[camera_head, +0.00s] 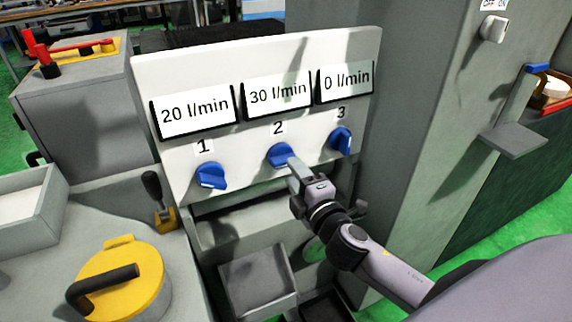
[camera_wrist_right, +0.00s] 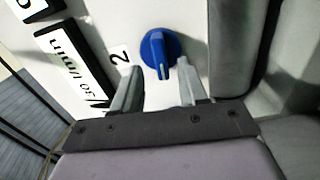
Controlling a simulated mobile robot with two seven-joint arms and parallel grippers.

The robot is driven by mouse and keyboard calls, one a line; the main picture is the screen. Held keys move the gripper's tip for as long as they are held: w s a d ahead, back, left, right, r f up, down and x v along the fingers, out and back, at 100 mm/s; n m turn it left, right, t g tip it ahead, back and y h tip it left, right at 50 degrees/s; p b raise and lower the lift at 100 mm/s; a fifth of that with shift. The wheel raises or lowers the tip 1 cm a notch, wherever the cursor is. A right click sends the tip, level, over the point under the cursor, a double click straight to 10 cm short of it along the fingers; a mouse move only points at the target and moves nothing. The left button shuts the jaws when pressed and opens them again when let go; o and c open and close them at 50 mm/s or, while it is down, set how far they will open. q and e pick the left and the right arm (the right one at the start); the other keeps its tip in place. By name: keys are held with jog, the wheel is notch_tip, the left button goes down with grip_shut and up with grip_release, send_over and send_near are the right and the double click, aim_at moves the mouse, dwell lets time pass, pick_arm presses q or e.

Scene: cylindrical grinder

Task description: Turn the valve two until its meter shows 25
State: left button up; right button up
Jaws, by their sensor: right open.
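Valve two (camera_head: 280,155) is a blue knob under the label 2 on the white panel. Its meter (camera_head: 277,94) reads 30 l/min. My right gripper (camera_head: 294,170) is at valve two, just in front of it and to its lower right in the head view. In the right wrist view, the blue knob (camera_wrist_right: 158,47) shows beyond and between the two fingertips of the right gripper (camera_wrist_right: 158,85). The fingers are apart and the knob looks free of them. My left gripper is not in view.
Valve one (camera_head: 210,176) and its meter (camera_head: 194,110), reading 20 l/min, are to the left. Valve three (camera_head: 341,140) is close on the right, under a meter (camera_head: 345,82) reading 0 l/min. A grey column stands right of the panel. A yellow lid (camera_head: 122,283) with a black handle is lower left.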

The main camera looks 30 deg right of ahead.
aim_at(283, 159)
jog(key=shift+w+d, duration=0.1)
jog(key=shift+w, duration=1.95)
grip_shut()
